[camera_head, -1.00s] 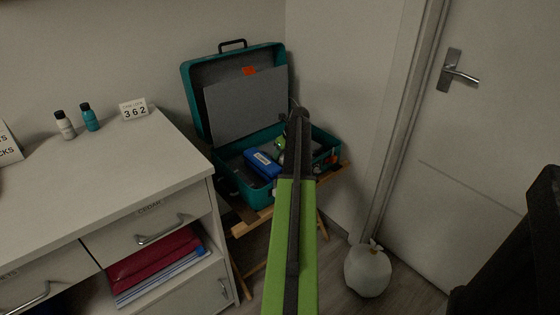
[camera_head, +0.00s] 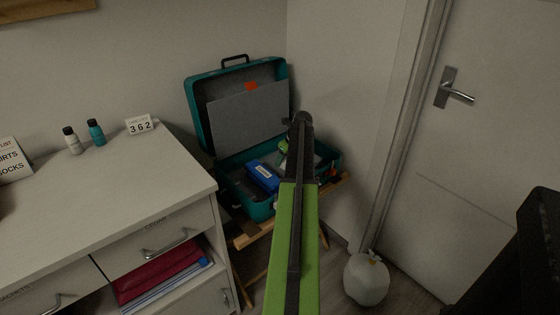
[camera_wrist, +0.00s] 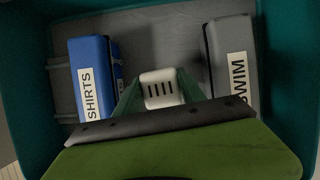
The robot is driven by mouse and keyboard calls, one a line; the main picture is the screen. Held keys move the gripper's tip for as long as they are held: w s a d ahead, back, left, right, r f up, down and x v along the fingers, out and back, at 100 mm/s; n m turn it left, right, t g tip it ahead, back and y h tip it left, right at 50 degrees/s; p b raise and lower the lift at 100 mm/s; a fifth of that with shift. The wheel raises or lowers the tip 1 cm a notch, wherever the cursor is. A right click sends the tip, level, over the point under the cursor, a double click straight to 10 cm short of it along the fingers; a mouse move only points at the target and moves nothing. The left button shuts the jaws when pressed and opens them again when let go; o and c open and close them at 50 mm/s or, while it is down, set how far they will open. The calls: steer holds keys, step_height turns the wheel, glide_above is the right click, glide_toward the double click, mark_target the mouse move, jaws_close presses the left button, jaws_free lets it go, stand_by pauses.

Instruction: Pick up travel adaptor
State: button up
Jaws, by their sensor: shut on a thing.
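The travel adaptor (camera_wrist: 161,88) is a small white block with dark slots, seen in the wrist view between the green fingers of my gripper (camera_wrist: 158,98). My gripper is shut on it, inside the open teal suitcase (camera_head: 263,207). Whether the adaptor touches the case floor cannot be told. A blue pouch labelled SHIRTS (camera_wrist: 92,80) lies to its left and a grey pouch labelled SWIM (camera_wrist: 232,60) to its right. In the head view my arm hides the adaptor and most of the gripper.
The suitcase rests on a wooden folding stand (camera_head: 246,240), its lid open against the wall. A white dresser (camera_head: 110,205) with two small bottles and a number block stands to the left. A white tied bag (camera_head: 366,279) sits on the floor near the door (camera_head: 480,130).

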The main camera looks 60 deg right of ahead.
steer(key=s+r+p, duration=0.5)
steer(key=s+r, duration=0.1)
steer(key=s, duration=0.5)
steer(key=shift+d+r+p, duration=0.25)
steer(key=shift+r+p, duration=0.05)
